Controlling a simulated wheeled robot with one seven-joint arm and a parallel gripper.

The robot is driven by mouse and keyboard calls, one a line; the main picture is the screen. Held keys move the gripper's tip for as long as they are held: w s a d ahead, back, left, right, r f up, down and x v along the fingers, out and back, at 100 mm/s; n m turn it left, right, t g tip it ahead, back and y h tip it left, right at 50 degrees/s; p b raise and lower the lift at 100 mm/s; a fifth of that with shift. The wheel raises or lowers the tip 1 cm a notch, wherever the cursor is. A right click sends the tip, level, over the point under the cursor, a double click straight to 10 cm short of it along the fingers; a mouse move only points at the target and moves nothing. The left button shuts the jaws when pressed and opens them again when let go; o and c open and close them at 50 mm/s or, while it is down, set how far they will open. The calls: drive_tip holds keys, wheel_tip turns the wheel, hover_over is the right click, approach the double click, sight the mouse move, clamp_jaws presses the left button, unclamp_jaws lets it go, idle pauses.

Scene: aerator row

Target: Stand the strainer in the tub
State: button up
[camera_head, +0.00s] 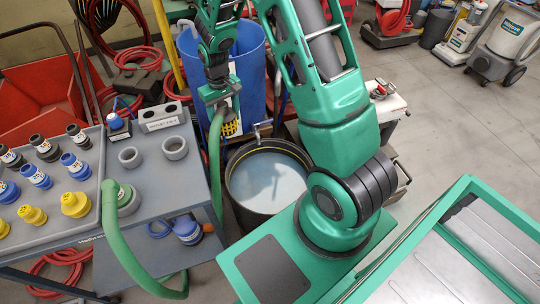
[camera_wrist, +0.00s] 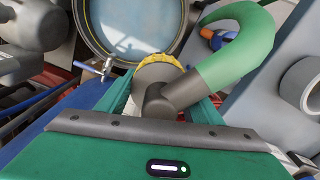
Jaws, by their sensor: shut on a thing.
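The strainer is a yellow slotted basket (camera_head: 231,129) on a grey elbow with a green hose. My gripper (camera_head: 222,98) is shut on it and holds it in the air, basket downward, behind and left of the tub. In the wrist view the grey elbow (camera_wrist: 160,100) sits between the fingers, with the basket's yellow rim (camera_wrist: 150,61) beyond. The tub (camera_head: 233,198) is round and black with a yellow line inside, and holds water. In the wrist view its rim (camera_wrist: 84,38) lies past the strainer. The basket's lower end is hidden in the wrist view.
A metal tap (camera_head: 258,132) stands at the tub's back edge. The green hose (camera_head: 143,262) runs from a grey bench (camera_head: 180,195) on the left, which holds rings and several coloured fittings. A blue barrel (camera_head: 248,75) stands behind the strainer. Green-framed metal panels fill the front right.

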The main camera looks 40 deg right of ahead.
drive_tip(key=s+d+f+n, duration=0.3)
drive_tip(key=s+d+f, duration=0.25)
drive_tip(key=f, duration=0.55)
drive_tip(key=s+d+f+n, duration=0.3)
drive_tip(key=s+d+f, duration=0.3)
drive_tip(key=f, duration=0.4)
drive_tip(key=shift+w+d+f, duration=0.1)
drive_tip(key=shift+w+f, duration=0.1)
drive_tip(key=shift+f, duration=6.6)
drive_tip(key=shift+w+d+f, duration=0.15)
drive_tip(key=shift+f, duration=6.6)
drive_tip(key=shift+w+d+f, duration=0.1)
drive_tip(key=shift+w+f, duration=0.1)
drive_tip(key=shift+f, duration=6.6)
drive_tip(key=shift+f, duration=0.5)
drive_tip(key=o, duration=1.4)
wheel_tip(320, 180, up, 11)
drive_tip(key=shift+f, duration=0.15)
drive_tip(key=shift+w, duration=0.1)
